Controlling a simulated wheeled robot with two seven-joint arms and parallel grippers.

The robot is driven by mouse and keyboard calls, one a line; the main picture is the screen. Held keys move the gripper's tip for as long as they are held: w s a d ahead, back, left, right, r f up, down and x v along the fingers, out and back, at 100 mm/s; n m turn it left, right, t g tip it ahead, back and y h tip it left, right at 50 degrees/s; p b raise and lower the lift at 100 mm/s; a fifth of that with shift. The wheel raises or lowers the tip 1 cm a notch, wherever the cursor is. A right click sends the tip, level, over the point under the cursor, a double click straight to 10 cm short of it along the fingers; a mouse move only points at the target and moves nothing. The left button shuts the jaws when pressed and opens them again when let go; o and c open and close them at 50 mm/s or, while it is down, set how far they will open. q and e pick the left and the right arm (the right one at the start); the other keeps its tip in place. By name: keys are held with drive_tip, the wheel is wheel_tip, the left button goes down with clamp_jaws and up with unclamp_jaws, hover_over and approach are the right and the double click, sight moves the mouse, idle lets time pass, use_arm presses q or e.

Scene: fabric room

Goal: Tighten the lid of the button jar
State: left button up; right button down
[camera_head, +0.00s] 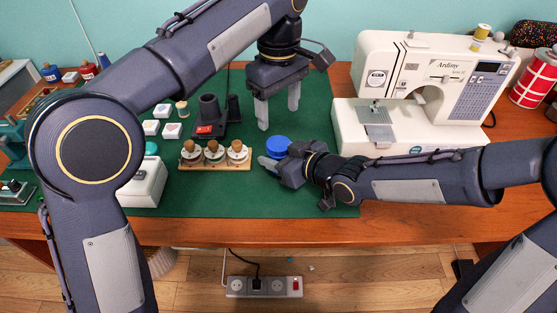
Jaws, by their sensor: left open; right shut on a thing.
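The button jar's blue lid (277,146) shows on the green mat, just above my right gripper. The jar's body is mostly hidden under the lid and behind my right gripper. My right gripper (268,163) comes in low from the right and is shut on the jar. My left gripper (278,108) points down above and behind the blue lid. Its two pale fingers are apart and nothing is between them. From this view I cannot tell how firmly the lid sits on the jar.
A wooden rack (215,166) with several corked jars stands to the left on the green mat (250,197). A dark stand with two cylinders (210,115) is behind it. A white sewing machine (420,95) stands close on the right. The table's front edge (250,230) is below.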

sight(279, 143)
use_arm(q)
wheel_tip(279, 143, down, 8)
drive_tip(key=shift+f, duration=0.1)
idle(0.6)
drive_tip(key=c, duration=1)
drive_tip(key=m, duration=0.5)
drive_tip(key=shift+m, duration=0.3)
drive_tip(key=m, duration=0.3)
drive_tip(key=shift+m, duration=0.4)
